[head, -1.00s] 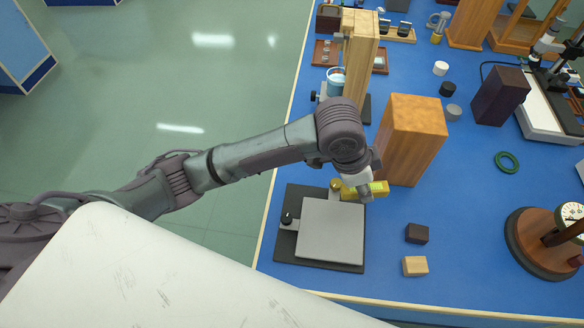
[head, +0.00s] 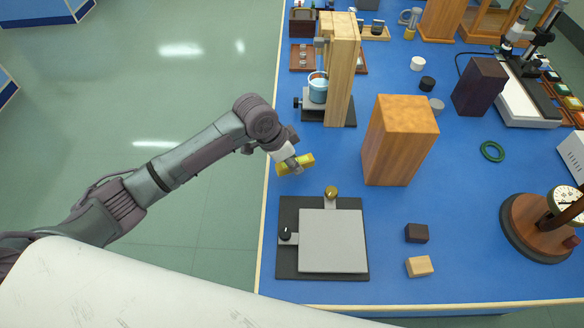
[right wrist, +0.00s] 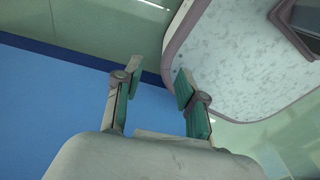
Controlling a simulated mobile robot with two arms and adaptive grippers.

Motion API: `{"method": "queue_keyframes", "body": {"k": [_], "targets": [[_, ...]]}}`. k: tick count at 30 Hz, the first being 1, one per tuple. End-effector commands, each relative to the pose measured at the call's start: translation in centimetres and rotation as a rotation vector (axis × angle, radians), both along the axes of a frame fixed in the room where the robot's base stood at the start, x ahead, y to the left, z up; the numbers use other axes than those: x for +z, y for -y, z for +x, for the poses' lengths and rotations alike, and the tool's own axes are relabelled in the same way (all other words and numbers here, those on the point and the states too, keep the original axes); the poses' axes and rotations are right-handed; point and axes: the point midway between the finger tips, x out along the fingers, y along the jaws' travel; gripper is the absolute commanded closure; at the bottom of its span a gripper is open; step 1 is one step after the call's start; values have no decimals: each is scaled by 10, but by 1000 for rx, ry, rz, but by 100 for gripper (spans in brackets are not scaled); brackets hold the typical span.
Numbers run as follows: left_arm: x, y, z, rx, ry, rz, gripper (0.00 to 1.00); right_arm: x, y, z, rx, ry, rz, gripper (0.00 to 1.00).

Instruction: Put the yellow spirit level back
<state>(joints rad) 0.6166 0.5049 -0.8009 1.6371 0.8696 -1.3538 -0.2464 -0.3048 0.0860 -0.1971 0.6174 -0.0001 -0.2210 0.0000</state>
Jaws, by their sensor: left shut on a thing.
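The yellow spirit level (head: 306,160) is held in my left gripper (head: 292,164), which is shut on it. In the head view the level is in the air near the bench's left edge, above and to the left of the black-and-grey plate device (head: 332,240). It looks tilted slightly, with its right end higher in the picture. The gripper's fingers are partly hidden by the wrist. My right gripper (right wrist: 155,85) shows only in the right wrist view. Its two green-padded fingers are apart with nothing between them.
A tall wooden block (head: 400,140) stands right of the level. A wooden stand with a blue cup (head: 318,88) is behind it. A dark block (head: 417,233) and a light block (head: 420,266) lie at the front. A round wooden base with a dial (head: 530,228) is at right.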

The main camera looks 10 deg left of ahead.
Motion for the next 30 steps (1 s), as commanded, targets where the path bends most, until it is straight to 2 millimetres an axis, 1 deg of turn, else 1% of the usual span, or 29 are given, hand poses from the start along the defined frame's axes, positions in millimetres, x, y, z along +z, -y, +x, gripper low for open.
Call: {"method": "queue_keyframes", "body": {"k": [2,5,7,10,12,22,23,24,26,27,30], "targets": [[-3,-3,1,-1,1,-1,100,1,-6,2,-1,3,8,60],[-16,-3,0,0,-2,0,100,4,-12,4,-3,6,15,60],[-27,-3,0,1,-2,0,100,6,-14,5,-2,8,16,60],[-38,-3,0,0,1,-1,100,7,-13,6,-1,9,16,60],[-41,-2,1,-1,3,-2,100,7,-13,6,-1,9,16,60],[-45,-2,0,-1,2,-1,100,6,-6,6,3,10,7,60],[-45,-3,0,-1,2,0,70,6,-5,6,3,10,7,60],[-45,-3,0,-1,2,0,64,6,-5,6,3,9,6,60],[-45,-3,0,-1,2,0,53,6,-4,6,3,9,6,60],[-45,-3,0,-1,2,0,47,6,-4,6,3,9,6,60],[-45,-3,0,-1,2,0,47,6,-4,6,2,9,5,60]]}}
